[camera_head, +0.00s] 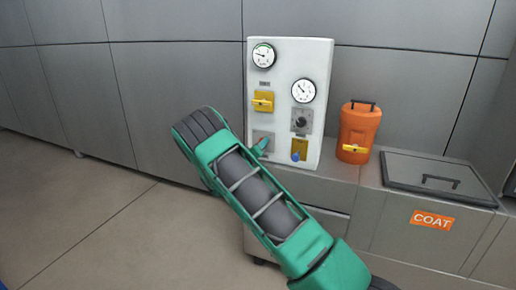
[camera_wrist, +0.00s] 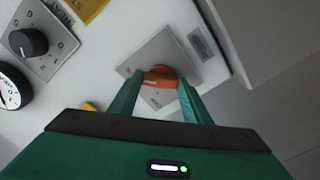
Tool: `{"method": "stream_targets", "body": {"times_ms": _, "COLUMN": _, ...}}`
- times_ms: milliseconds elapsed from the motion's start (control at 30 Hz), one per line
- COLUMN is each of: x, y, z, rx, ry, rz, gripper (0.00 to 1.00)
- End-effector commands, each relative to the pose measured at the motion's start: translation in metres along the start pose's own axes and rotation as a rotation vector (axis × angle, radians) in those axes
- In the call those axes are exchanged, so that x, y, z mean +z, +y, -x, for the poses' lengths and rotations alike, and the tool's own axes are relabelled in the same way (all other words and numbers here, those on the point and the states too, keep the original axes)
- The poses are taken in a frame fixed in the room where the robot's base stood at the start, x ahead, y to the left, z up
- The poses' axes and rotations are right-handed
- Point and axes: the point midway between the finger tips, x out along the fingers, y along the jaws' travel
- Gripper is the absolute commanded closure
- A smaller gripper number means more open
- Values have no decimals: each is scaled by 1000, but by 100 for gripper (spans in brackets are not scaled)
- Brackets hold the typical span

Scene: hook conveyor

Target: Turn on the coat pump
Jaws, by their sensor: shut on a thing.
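A white control panel (camera_head: 284,78) stands upright on the counter. My gripper (camera_wrist: 160,84) is at its lower left plate (camera_wrist: 184,56), shut on an orange-red knob (camera_wrist: 160,73) with one finger on each side. In the head view, my gripper (camera_head: 262,146) hides that knob, and only part of the grey plate shows. The panel also carries a yellow switch (camera_head: 263,102), a black dial (camera_head: 301,120) and a yellow plate with a blue knob (camera_head: 296,156).
Two round gauges (camera_head: 263,56) (camera_head: 303,91) sit on the panel's upper part. A grey lid (camera_head: 436,178) lies above a COAT sign (camera_head: 432,220) at the right. Floor at left is clear.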

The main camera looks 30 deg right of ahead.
Motion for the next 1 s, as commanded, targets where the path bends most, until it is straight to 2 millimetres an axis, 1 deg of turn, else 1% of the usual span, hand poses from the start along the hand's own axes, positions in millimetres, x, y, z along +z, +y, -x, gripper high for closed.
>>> {"method": "stream_targets", "body": {"times_ms": 33, "x": 7, "y": -2, "z": 0, "rx": -3, "ry": -12, "rz": 0, "gripper": 79}}
{"method": "stream_targets", "body": {"times_ms": 433, "x": 7, "y": -2, "z": 0, "rx": -4, "ry": -12, "rz": -4, "gripper": 79}}
{"method": "stream_targets", "body": {"times_ms": 467, "x": 7, "y": -2, "z": 0, "rx": -4, "ry": -12, "rz": -4, "gripper": 49}}
{"method": "stream_targets", "body": {"times_ms": 500, "x": 6, "y": -2, "z": 0, "rx": -4, "ry": -11, "rz": -4, "gripper": 40}}
{"method": "stream_targets", "body": {"times_ms": 533, "x": 6, "y": -2, "z": 0, "rx": -3, "ry": -10, "rz": -5, "gripper": 38}}
{"method": "stream_targets", "body": {"times_ms": 833, "x": 2, "y": -1, "z": 2, "rx": -2, "ry": -4, "rz": -6, "gripper": 38}}
{"method": "stream_targets", "body": {"times_ms": 933, "x": 1, "y": -2, "z": 8, "rx": -4, "ry": -3, "rz": -6, "gripper": 38}}
{"method": "stream_targets", "body": {"times_ms": 1000, "x": 2, "y": -2, "z": 17, "rx": -3, "ry": -3, "rz": -6, "gripper": 38}}
